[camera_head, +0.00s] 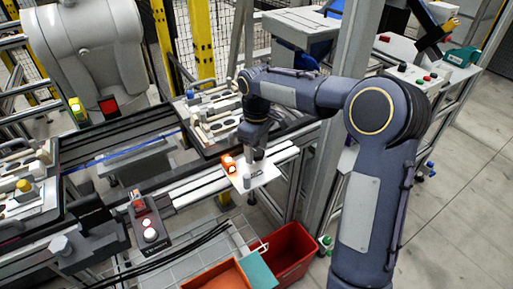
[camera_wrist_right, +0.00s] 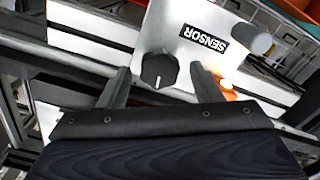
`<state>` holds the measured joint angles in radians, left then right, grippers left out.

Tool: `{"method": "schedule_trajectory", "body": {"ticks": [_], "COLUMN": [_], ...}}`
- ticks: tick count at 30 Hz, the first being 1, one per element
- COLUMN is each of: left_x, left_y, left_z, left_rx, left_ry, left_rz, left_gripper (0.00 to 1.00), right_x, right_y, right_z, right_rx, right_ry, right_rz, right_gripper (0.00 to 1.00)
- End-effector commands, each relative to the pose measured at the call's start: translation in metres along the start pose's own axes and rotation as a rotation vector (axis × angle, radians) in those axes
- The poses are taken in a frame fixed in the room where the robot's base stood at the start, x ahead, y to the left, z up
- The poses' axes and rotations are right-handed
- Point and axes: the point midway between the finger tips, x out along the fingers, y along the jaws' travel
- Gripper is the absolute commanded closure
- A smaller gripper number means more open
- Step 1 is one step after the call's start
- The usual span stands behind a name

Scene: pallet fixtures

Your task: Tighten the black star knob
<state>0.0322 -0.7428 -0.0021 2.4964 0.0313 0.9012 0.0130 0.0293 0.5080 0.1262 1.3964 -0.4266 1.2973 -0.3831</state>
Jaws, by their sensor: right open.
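The black knob (camera_wrist_right: 158,72) has a white mark on its rim and sits on a pale metal plate (camera_wrist_right: 212,22) labelled SENSOR. In the right wrist view it lies between the two fingertips of my right gripper, with a gap visible on each side. My right gripper (camera_head: 251,160) is open and points down at the plate, which also shows in the head view (camera_head: 262,177). In the head view the gripper hides the knob. I cannot tell how far down the fingers reach around it. My left gripper is not in view.
A glowing orange sensor (camera_head: 229,163) is close beside the gripper, and a grey cylinder (camera_wrist_right: 251,39) is on the plate. A conveyor with a loaded pallet (camera_head: 214,118) runs behind. Red (camera_head: 291,250) and orange (camera_head: 217,277) bins stand in front. A grey post rises at the right.

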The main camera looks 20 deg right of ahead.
Motion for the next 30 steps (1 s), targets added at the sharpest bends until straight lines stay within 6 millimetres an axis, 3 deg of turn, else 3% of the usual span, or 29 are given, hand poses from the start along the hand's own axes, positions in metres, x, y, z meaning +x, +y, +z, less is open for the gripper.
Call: {"method": "schedule_trajectory", "body": {"ticks": [7,18,30], "left_x": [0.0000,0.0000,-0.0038], "left_y": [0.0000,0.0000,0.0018], "left_z": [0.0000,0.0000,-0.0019], "left_rx": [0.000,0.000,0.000], "left_ry": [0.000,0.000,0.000], "left_rz": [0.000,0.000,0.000], "left_gripper": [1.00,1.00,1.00], "right_x": [0.0013,0.0010,-0.0004], "right_y": [0.0001,0.0001,0.0003], "right_z": [0.0000,0.0000,-0.0004], "right_rx": [0.001,0.001,0.089], "right_ry": [0.000,0.001,0.001], "right_rz": [0.000,0.000,0.002], "right_gripper": [0.41,0.86,0.86]}}
